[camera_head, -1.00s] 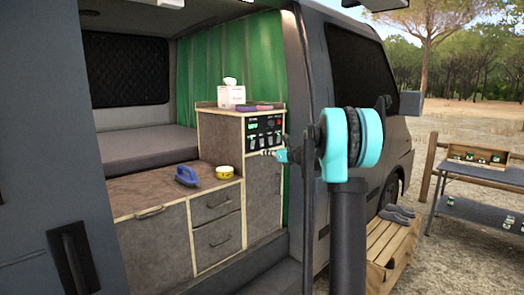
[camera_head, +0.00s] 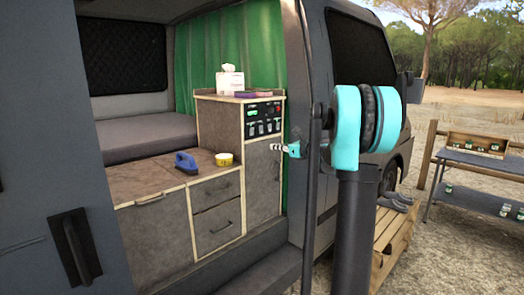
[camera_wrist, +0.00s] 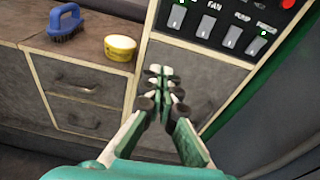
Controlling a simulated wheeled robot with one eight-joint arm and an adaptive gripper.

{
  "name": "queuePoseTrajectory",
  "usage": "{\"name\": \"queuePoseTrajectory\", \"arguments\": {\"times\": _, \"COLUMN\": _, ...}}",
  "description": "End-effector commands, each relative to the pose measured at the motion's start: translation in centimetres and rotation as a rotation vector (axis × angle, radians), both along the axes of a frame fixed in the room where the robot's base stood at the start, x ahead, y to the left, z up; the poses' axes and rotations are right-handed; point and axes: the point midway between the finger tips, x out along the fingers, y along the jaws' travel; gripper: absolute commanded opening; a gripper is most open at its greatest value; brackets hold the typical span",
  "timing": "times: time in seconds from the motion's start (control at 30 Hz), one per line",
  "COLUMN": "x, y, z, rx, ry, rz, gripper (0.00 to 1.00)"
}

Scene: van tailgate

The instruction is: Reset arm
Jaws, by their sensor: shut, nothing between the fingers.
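My gripper (camera_head: 280,148) is turquoise and pale with dark joints. In the head view it is small and points left, in front of the cabinet below the switch panel (camera_head: 262,119). In the wrist view my gripper (camera_wrist: 165,76) reaches up the picture with its fingertips close together, shut and empty. Behind it is the brown cabinet front, with the switch panel (camera_wrist: 222,28) and its white rockers above. The gripper appears apart from the panel. My turquoise arm joint hides part of the van's side in the head view.
A blue brush (camera_head: 187,162) and yellow tub (camera_head: 224,159) sit on the low counter. A tissue box (camera_head: 230,84) stands on the tall cabinet. The van's door pillar is close to my arm. A wooden crate (camera_head: 392,236) with shoes and a table (camera_head: 485,165) stand outside, right.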

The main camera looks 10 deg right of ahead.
Motion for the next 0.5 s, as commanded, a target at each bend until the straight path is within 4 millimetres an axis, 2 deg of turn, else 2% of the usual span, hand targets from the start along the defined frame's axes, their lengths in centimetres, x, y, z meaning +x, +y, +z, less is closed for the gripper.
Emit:
{"name": "queuePoseTrajectory", "arguments": {"times": 0.17, "x": -6.5, "y": 4.3, "z": -4.6, "rx": -0.369, "ry": -0.079, "rz": 0.137, "gripper": 0.0}}
{"name": "queuePoseTrajectory", "arguments": {"times": 0.3, "x": -14.1, "y": 7.2, "z": -10.2, "rx": -0.773, "ry": -0.18, "rz": 0.332, "gripper": 0.0}}
{"name": "queuePoseTrajectory", "arguments": {"times": 0.37, "x": -17.4, "y": 7.8, "z": -12.6, "rx": -0.938, "ry": -0.226, "rz": 0.428, "gripper": 0.0}}
{"name": "queuePoseTrajectory", "arguments": {"times": 0.4, "x": -19.7, "y": 8.1, "z": -14.3, "rx": -1.044, "ry": -0.257, "rz": 0.497, "gripper": 0.0}}
{"name": "queuePoseTrajectory", "arguments": {"times": 0.5, "x": -25.4, "y": 8.2, "z": -18.2, "rx": -1.299, "ry": -0.338, "rz": 0.684, "gripper": 0.0}}
